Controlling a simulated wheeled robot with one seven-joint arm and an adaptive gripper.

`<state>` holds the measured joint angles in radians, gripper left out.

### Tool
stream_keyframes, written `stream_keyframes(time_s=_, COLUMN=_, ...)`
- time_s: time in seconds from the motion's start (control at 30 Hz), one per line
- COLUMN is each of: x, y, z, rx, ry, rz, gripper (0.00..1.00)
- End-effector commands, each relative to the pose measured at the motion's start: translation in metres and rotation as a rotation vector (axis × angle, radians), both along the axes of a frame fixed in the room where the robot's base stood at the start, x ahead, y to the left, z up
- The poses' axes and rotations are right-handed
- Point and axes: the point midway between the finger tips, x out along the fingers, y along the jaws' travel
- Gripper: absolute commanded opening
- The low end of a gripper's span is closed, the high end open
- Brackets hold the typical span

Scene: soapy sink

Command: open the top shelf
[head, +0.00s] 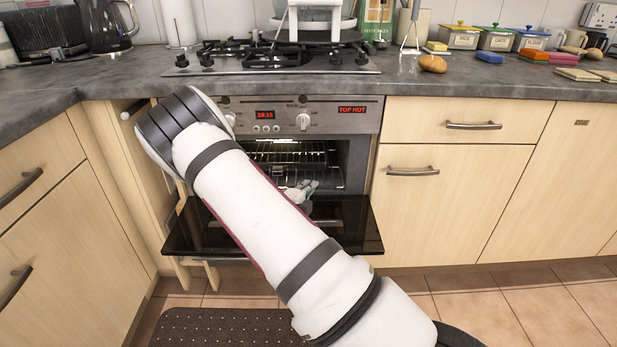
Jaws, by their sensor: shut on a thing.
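The oven (345,118) is built in under the hob, and its dark glass door (355,222) hangs open, folded down. Inside the lit cavity a wire shelf (292,155) shows near the top, apparently level. My gripper (302,190) is at the oven's mouth, above the open door and below the visible front of the upper shelf. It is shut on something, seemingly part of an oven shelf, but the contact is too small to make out. My arm hides the left side of the oven and part of the door.
The gas hob (270,57) and worktop (480,80) lie above, with a potato (433,64), sponges and jars at the right. Drawers with metal handles (473,126) flank the oven at right. A dark mat (215,328) lies on the tiled floor.

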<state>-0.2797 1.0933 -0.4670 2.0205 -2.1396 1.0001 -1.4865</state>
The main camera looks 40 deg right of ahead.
Motion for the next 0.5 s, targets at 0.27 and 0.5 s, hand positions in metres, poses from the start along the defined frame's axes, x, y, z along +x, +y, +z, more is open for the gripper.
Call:
stream_keyframes(time_s=0.27, x=-0.063, y=0.044, z=0.003, rx=0.002, ry=0.009, rz=0.005, gripper=0.00)
stream_keyframes(time_s=0.5, x=-0.110, y=0.076, z=0.002, rx=0.002, ry=0.006, rz=0.004, gripper=0.00)
